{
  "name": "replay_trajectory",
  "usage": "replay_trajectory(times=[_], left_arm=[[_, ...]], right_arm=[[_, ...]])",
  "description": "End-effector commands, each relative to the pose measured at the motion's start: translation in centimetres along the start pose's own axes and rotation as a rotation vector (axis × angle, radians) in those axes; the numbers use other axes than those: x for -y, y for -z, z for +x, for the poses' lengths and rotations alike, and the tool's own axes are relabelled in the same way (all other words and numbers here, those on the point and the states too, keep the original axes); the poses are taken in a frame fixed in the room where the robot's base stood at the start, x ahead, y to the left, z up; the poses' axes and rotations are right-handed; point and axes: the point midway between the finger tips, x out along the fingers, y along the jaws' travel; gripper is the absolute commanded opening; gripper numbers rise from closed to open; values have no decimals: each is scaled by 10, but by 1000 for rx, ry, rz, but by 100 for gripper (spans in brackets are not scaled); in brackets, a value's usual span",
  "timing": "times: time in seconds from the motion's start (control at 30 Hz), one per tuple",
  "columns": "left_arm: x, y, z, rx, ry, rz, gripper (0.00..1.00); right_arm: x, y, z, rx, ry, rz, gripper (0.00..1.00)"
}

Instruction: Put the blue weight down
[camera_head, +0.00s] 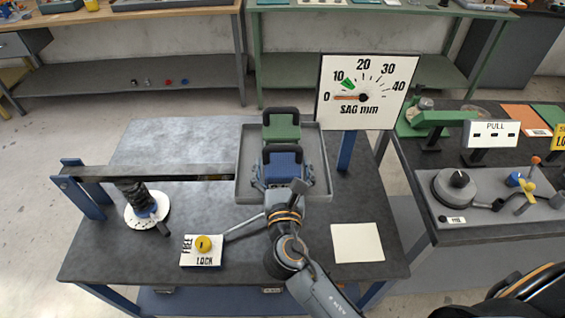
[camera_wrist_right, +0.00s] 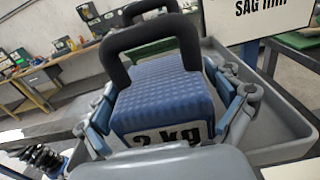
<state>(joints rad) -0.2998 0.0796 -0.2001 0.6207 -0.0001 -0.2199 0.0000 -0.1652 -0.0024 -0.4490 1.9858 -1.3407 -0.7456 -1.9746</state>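The blue weight (camera_head: 282,166), marked "2 kg" with a dark handle, is over the grey tray (camera_head: 246,165) on the dark table. In the right wrist view the weight (camera_wrist_right: 165,95) is upright, its label facing the camera. My right gripper (camera_head: 283,177) straddles it, one blue-padded finger on each side. The pads lie close along its sides; I cannot tell whether they press on it. The weight's underside is hidden, so contact with the tray floor is unclear. A green weight (camera_head: 281,130) is just behind it in the tray. My left gripper is not in view.
The sag dial (camera_head: 367,92) stands behind right, its orange needle near 0. A beam (camera_head: 160,173) with a spring (camera_head: 135,192) is at the left. A lock plate with a yellow knob (camera_head: 203,244) and a pale square (camera_head: 356,243) lie in front.

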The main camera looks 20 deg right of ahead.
Motion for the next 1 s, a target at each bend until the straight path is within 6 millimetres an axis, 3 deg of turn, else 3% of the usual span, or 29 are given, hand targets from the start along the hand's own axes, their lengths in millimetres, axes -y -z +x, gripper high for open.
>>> replay_trajectory(times=[0.47,1.0], left_arm=[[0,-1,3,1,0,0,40],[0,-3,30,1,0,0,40]], right_arm=[[0,1,-7,0,-1,0,100],[0,2,-107,-1,-1,0,100]])
